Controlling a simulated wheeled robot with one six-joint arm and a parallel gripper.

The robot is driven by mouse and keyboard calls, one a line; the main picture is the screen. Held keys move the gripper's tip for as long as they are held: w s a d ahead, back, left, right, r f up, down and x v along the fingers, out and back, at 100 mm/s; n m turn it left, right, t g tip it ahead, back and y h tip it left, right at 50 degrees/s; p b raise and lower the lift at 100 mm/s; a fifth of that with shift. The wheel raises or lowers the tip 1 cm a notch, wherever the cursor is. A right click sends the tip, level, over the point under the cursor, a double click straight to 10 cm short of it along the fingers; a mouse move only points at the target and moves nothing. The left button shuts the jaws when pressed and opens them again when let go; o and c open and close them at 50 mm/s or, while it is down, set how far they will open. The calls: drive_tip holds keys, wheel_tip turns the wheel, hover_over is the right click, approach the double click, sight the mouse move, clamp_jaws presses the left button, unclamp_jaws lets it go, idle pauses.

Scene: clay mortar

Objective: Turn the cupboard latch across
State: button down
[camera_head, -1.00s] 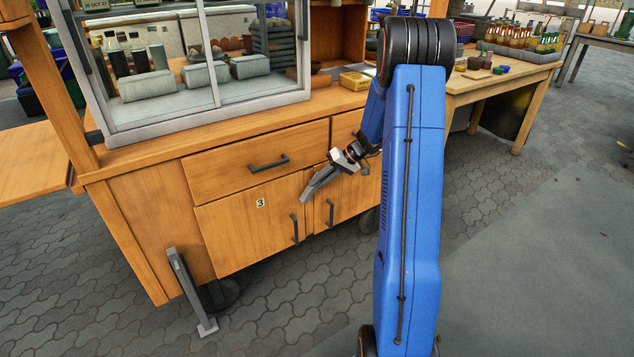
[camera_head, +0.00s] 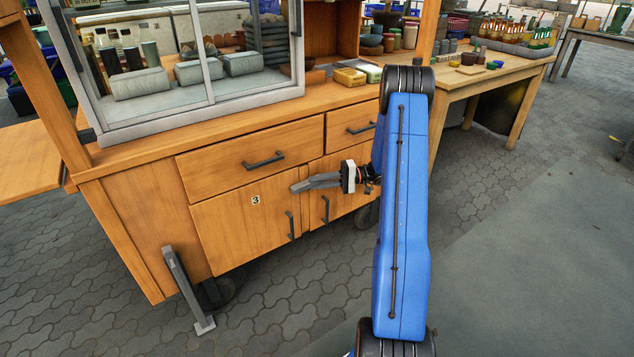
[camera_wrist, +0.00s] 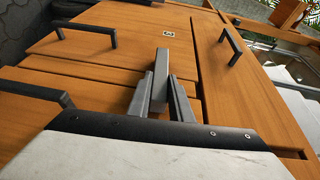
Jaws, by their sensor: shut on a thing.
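The latch (camera_wrist: 160,75) is a plain grey bar in the wrist view, in front of the wooden cupboard doors, between my two grey fingers. My gripper (camera_wrist: 161,86) is shut on it. The bar points up the wrist picture, toward door 3, and looks to lie across the seam between the two doors. Its lower part is hidden by my fingers and gripper body. In the head view my gripper (camera_head: 306,184) reaches left, about level, just below the drawers; bar and fingers merge into one grey shape. Door 3 (camera_head: 236,225) and the right-hand door (camera_head: 342,202) are closed.
Dark bar handles stand out from door 3 (camera_head: 291,225), the other door (camera_head: 326,210) and the drawer above (camera_head: 263,161). A grey prop (camera_head: 188,290) stands at the cart's lower left. Clear paving lies in front.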

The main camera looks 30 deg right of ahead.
drive_tip(key=shift+f+y, duration=0.15)
drive_tip(key=shift+y, duration=0.25)
drive_tip(key=c, duration=1.6)
unclamp_jaws()
drive_tip(key=v, duration=1.7)
drive_tip(key=shift+s+d+f, duration=0.1)
drive_tip(key=shift+s+d, duration=0.05)
drive_tip(key=shift+d, duration=0.05)
drive_tip(key=shift+a, duration=0.1)
